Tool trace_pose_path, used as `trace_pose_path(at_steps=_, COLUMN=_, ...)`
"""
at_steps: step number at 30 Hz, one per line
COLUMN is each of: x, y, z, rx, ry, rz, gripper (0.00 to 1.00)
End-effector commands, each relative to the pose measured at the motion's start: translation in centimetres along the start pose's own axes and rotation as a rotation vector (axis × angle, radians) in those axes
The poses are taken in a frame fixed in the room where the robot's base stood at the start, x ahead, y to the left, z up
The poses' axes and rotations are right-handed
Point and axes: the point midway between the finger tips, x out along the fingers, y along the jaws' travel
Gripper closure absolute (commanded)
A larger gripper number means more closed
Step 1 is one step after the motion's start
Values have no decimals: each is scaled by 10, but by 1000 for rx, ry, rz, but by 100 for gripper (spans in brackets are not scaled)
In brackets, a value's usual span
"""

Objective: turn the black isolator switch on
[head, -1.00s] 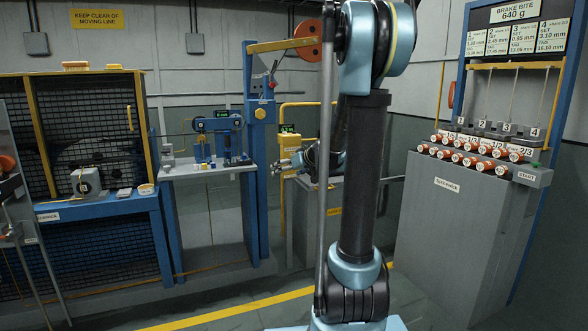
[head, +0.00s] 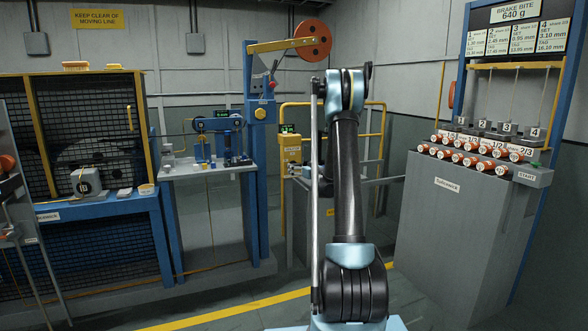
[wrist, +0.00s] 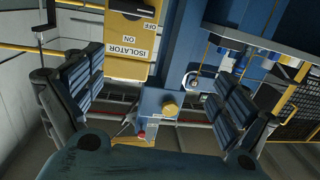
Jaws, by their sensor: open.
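The isolator is a yellow box that fills the top middle of the wrist view (wrist: 128,45), upside down, with a white ISOLATOR label and ON and OFF marks. Its black switch (wrist: 131,9) shows at the top edge beside these marks, partly cut off; I cannot tell its setting. In the head view a yellow box with a green display (head: 291,148) stands on the yellow frame, near my gripper. My gripper (wrist: 155,98) is open and empty, its two ridged fingers wide apart, below the switch in the wrist view and not touching it. In the head view it is small and partly hidden.
A blue post (head: 262,170) with a yellow arm and red reel (head: 313,39) stands left of my arm. Yellow rails (head: 340,103) run around the far console. A grey cabinet (head: 450,230) with several red-white rolls stands right. Floor shows between.

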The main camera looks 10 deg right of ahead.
Motion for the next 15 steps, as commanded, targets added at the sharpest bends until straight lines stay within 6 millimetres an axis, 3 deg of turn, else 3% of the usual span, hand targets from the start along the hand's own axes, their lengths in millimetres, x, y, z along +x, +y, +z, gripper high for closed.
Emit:
trace_pose_path(at_steps=6, x=20, y=36, z=31, rx=-8, ry=52, rz=68, gripper=5)
trace_pose_path(at_steps=15, x=31, y=49, z=44, rx=-13, ry=70, rz=96, gripper=5)
